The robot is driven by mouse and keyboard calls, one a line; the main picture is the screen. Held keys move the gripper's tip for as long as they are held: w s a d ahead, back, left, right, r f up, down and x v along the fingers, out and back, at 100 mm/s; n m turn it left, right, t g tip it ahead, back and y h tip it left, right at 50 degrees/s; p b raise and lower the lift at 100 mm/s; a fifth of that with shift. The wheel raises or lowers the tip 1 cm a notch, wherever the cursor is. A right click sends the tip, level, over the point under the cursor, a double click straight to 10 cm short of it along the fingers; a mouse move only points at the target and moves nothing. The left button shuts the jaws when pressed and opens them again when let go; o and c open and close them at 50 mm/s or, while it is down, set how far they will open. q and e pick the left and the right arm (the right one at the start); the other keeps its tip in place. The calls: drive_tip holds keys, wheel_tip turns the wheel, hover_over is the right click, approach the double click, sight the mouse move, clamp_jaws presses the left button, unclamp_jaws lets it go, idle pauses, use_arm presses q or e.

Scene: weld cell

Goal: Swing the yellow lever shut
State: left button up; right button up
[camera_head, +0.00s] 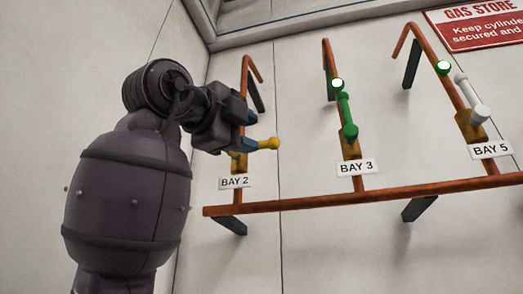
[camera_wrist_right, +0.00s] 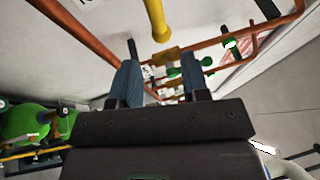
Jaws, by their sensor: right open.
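The yellow lever (camera_head: 268,143) is on the Bay 2 pipe at the left. It sticks out to the right from its yellow-brown valve body (camera_head: 239,162), across the line of the pipe. My right gripper (camera_head: 249,130) is at the lever, hiding part of the lever and pipe. In the right wrist view, the lever (camera_wrist_right: 156,16) comes in from the top, its rounded knob near the gap between the two blue fingertips. The right gripper (camera_wrist_right: 158,70) is open and does not grasp the lever. Whether a finger touches it I cannot tell. My left gripper is not in view.
A green lever (camera_head: 347,117) is on the Bay 3 pipe and a white lever (camera_head: 470,98) on the Bay 5 pipe. A copper header pipe (camera_head: 300,203) runs below. A green cylinder (camera_wrist_right: 30,122) shows at the wrist view's left.

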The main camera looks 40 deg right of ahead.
drive_tip(key=shift+v, duration=1.45)
drive_tip(key=shift+s, duration=0.1)
